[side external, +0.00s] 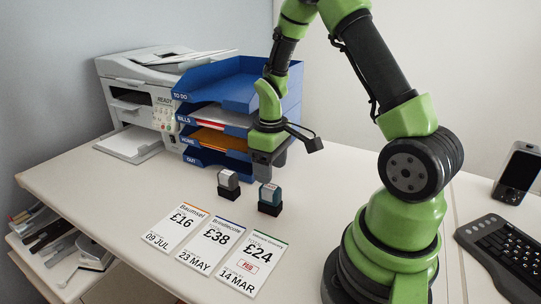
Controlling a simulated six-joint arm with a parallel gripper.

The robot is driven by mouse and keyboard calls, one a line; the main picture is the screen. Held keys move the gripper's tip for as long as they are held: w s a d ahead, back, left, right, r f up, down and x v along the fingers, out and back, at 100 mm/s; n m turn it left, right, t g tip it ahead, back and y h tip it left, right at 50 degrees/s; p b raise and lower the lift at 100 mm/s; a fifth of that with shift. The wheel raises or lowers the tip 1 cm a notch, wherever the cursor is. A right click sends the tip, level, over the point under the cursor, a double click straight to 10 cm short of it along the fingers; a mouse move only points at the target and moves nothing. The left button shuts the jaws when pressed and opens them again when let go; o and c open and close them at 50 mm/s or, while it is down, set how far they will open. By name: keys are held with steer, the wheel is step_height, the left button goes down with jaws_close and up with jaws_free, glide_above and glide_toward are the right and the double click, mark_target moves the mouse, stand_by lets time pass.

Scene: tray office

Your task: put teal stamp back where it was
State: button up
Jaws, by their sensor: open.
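The teal stamp (269,195) stands upright on the desk, on a dark base, to the right of a grey stamp (228,180). My gripper (266,168) points down just above the teal stamp and is open and empty. It appears apart from the stamp, though the small gap is hard to judge from this side. Three price cards lie in front of the stamps: £16 (174,231), £38 (210,243) and £24 (250,262). The £24 card bears a small red stamped mark.
A blue tray stack (220,92) with labelled levels stands close behind my gripper. A printer (140,95) is at the back left. The desk (110,195) is clear left of the cards.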

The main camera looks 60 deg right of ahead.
step_height(320, 180, up, 2)
steer(key=shift+r, duration=0.15)
steer(key=s+a+r+m+t, duration=0.25)
steer(key=a+r, duration=0.35)
steer(key=r, duration=0.5)
steer(key=s+a+r+m+t+y, duration=0.1)
steer(key=s+a+r+t+y, duration=0.1)
steer(key=s+a+r+t, duration=0.2)
steer(key=s+a+r, duration=0.3)
steer(key=s+a, duration=0.1)
steer(key=s, duration=0.1)
steer(key=shift+r+t, duration=0.15)
steer(key=shift+t, duration=0.2)
